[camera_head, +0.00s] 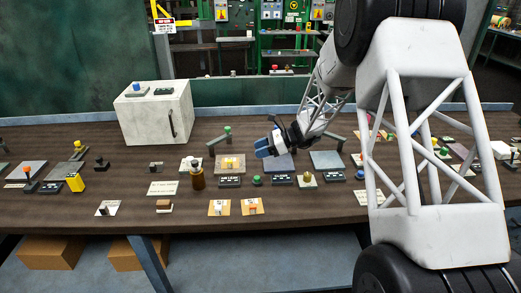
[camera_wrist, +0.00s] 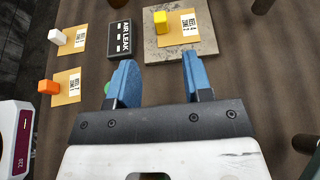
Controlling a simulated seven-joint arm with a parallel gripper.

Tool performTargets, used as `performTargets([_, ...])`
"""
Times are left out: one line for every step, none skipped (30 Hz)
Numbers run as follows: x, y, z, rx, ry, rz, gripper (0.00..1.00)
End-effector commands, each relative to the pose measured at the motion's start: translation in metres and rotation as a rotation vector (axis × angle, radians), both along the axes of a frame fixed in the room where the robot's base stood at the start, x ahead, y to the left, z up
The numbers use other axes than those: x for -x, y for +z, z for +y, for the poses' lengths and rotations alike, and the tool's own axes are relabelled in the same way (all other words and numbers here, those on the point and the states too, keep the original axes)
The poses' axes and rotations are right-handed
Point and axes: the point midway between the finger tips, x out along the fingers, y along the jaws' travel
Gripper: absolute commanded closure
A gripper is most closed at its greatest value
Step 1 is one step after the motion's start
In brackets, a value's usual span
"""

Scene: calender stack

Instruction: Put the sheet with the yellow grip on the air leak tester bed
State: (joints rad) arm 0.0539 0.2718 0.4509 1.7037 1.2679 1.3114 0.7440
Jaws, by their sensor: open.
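The sheet with the yellow grip (camera_wrist: 187,26) lies flat on a grey plate (camera_wrist: 155,50) in the wrist view. A dark block reading AIR LEAK (camera_wrist: 122,38) is beside that plate, which I take as the tester bed. In the head view the sheet (camera_head: 231,163) is small on the same plate, behind its dark label block (camera_head: 229,181). My gripper (camera_wrist: 158,82) is open, with nothing between its blue fingers. The sheet is beyond the fingertips, apart from them. In the head view my gripper (camera_head: 266,147) is above the table, right of the sheet.
Two more orange sheets, one with a white grip (camera_wrist: 58,37) and one with an orange grip (camera_wrist: 47,86), lie on the table. A white device with a display (camera_wrist: 14,140) is at the left. A brown bottle (camera_head: 197,177) stands left of the sheet; a white cabinet (camera_head: 150,115) stands behind.

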Motion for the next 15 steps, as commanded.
performTargets([0.000, 0.000, 0.000, 0.000, 0.000, 0.000, 0.54])
performTargets([0.000, 0.000, 0.000, 0.000, 0.000, 0.000, 0.54])
performTargets([0.000, 0.000, 0.000, 0.000, 0.000, 0.000, 0.54])
performTargets([0.000, 0.000, 0.000, 0.000, 0.000, 0.000, 0.54])
performTargets([0.000, 0.000, 0.000, 0.000, 0.000, 0.000, 0.54])
performTargets([0.000, 0.000, 0.000, 0.000, 0.000, 0.000, 0.54])
performTargets([0.000, 0.000, 0.000, 0.000, 0.000, 0.000, 0.54])
performTargets([0.000, 0.000, 0.000, 0.000, 0.000, 0.000, 0.54])
performTargets([0.000, 0.000, 0.000, 0.001, 0.000, -0.001, 0.54])
performTargets([0.001, 0.001, 0.000, 0.002, 0.002, -0.002, 0.54])
performTargets([0.002, 0.002, 0.000, 0.004, 0.004, -0.004, 0.54])
performTargets([0.003, 0.003, 0.000, 0.007, 0.008, -0.008, 0.54])
performTargets([0.005, 0.005, 0.000, 0.011, 0.010, -0.012, 0.54])
performTargets([0.007, 0.007, 0.000, 0.016, 0.015, -0.016, 0.54])
performTargets([0.011, 0.010, 0.000, 0.023, 0.022, -0.024, 0.54])
